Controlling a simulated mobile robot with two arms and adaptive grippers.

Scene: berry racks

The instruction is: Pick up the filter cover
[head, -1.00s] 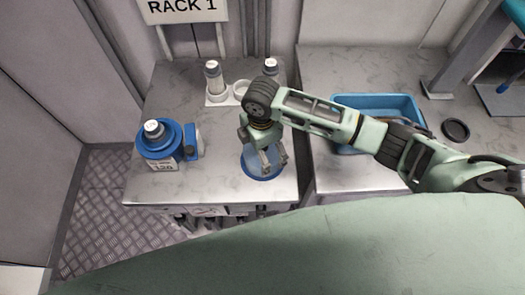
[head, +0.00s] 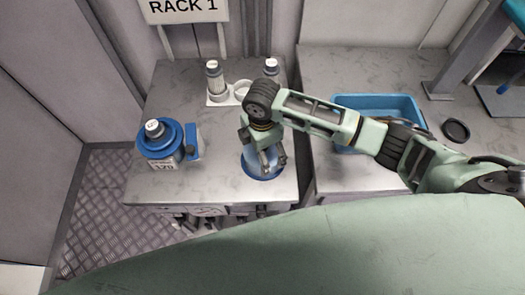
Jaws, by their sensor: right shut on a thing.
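A clear bluish dome with a blue rim (head: 255,170), which looks like the filter cover, stands near the front right of the left metal table. My right gripper (head: 268,158) points down at the dome's top and is shut on it. The gripper and wrist hide part of the dome. The dome's rim appears to be at table level; I cannot tell whether it is lifted. My left gripper is not in view.
A blue device with a white-capped bottle (head: 155,130) stands at the left of the table (head: 215,125). A white holder with capped tubes (head: 214,82) is at the back. A blue tray (head: 375,105) and a black ring (head: 456,130) lie on the right table.

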